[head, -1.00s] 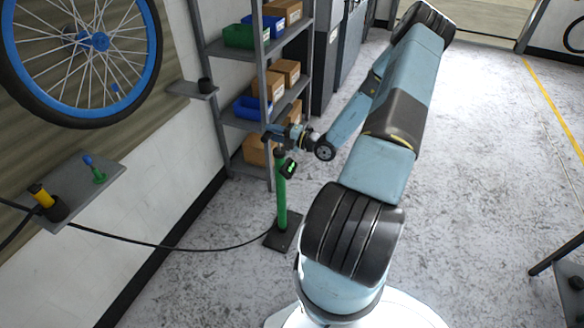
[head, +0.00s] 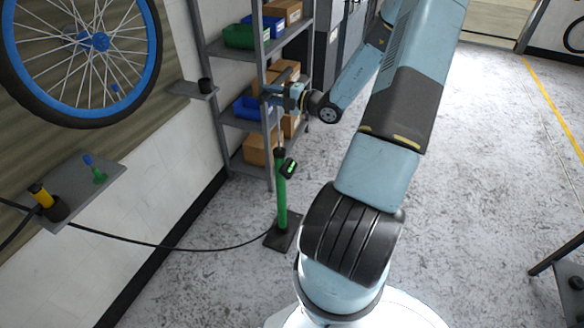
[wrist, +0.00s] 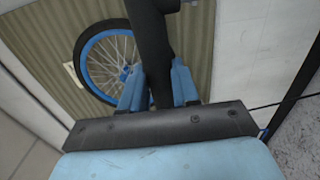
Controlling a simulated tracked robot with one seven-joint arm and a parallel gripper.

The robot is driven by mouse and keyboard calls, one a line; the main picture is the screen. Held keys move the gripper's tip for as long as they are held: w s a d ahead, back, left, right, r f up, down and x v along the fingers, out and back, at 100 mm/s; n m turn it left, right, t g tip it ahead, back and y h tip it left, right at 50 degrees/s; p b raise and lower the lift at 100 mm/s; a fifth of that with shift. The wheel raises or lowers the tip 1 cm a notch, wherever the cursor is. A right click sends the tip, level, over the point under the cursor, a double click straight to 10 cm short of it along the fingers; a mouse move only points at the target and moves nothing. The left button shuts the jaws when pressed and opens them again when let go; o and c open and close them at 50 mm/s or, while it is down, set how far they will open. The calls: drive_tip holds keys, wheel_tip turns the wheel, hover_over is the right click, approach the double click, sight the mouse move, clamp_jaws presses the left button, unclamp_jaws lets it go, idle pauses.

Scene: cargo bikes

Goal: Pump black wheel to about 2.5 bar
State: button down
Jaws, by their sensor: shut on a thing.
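The floor pump has a green barrel (head: 282,200) and stands upright on a black foot. Its gauge (head: 289,168) has a green display too small to read. My gripper (head: 271,93) is above the barrel, shut on the pump's black handle (wrist: 150,40), which shows between the blue fingers in the wrist view. A thin rod shows between barrel and handle. A wheel with a black tyre and blue rim (head: 157,45) is at the upper left; it also shows in the wrist view (wrist: 88,42). I cannot tell whether any hose end is on a wheel valve.
A black hose (head: 150,243) runs from the pump's foot to the left. A wall shelf (head: 88,190) holds a yellow-and-black piece (head: 41,196) and a small green-and-blue piece (head: 96,172). A rack (head: 232,120) with bins and boxes stands behind the pump.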

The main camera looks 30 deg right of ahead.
drive_tip(key=shift+r, duration=0.1)
wheel_tip(320, 180, down, 26)
wheel_tip(320, 180, up, 26)
drive_tip(key=shift+w+r, duration=0.1)
idle(2.0)
drive_tip(key=shift+d, duration=0.1)
